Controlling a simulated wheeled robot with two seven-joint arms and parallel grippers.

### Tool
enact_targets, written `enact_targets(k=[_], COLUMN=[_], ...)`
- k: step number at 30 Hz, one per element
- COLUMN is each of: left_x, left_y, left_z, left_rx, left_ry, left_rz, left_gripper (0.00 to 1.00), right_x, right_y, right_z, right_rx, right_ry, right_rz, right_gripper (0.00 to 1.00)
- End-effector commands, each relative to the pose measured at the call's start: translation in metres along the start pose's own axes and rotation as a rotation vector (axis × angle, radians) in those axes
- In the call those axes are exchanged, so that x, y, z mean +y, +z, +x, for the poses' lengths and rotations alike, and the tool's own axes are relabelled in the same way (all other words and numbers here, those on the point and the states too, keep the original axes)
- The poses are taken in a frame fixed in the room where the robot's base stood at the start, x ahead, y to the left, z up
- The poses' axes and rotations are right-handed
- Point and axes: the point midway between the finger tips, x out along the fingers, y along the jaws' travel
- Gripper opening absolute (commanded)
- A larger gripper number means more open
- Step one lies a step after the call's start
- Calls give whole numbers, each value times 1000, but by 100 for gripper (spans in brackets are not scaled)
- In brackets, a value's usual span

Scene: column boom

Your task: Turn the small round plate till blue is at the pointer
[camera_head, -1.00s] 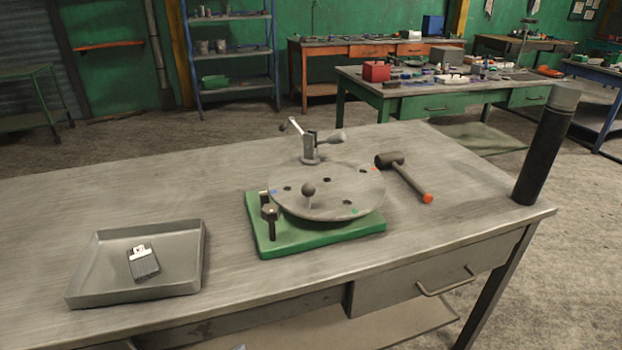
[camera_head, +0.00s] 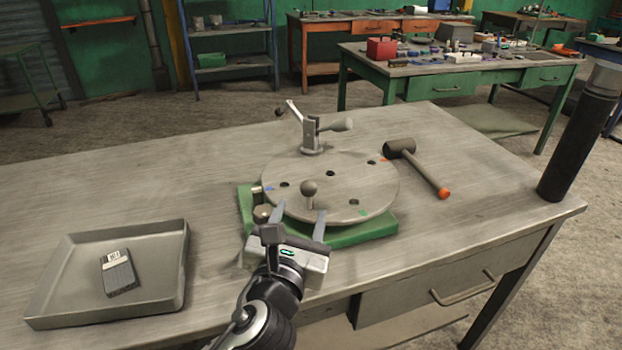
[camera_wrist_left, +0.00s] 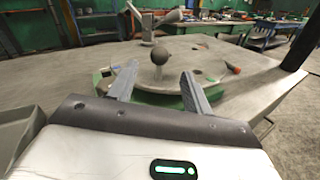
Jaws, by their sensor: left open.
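The small round plate (camera_head: 335,178) is a grey disc with several dark holes, lying flat on a green base (camera_head: 350,234). A blue mark (camera_head: 268,188) is at its left edge, a green mark (camera_head: 363,212) at its front right and a red mark (camera_head: 384,161) at its back right. A ball-topped knob (camera_head: 309,190) stands upright near the plate's front. My left gripper (camera_head: 296,222) is open at the plate's front edge, its fingers pointing at the knob. In the left wrist view the knob (camera_wrist_left: 160,60) shows between the fingertips, apart from both. I cannot make out the pointer clearly.
A post with a lever (camera_head: 311,135) stands behind the plate. A mallet (camera_head: 420,170) lies to the right. A grey tray (camera_head: 160,287) holds a small dark box (camera_head: 118,273) at left. A black cylinder (camera_head: 578,145) stands at the bench's right corner.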

Motion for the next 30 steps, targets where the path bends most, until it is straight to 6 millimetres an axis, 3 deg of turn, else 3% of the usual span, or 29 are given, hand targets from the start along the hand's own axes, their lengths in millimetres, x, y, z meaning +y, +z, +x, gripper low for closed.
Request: enact_targets(k=[6,13,18,27,28,30], left_x=[0,0,0,0,0,0], left_y=[1,0,0,-1,-1,-1], left_z=[50,87,100,102,102,102], left_rx=[0,1,1,2,2,2], left_ry=[1,1,-1,-1,-1,-1], left_rz=[-2,-2,-3,-3,-3,-3], left_gripper=[50,50,50,50,47,28], right_x=[0,0,0,-1,-1,-1], right_y=[2,4,3,1,0,-1], right_z=[0,1,1,2,2,2], right_rx=[-3,-3,-2,3,3,5], right_ry=[1,2,2,1,1,1], right_rz=[0,1,5,8,8,7], right_gripper=[56,56,56,56,56,56])
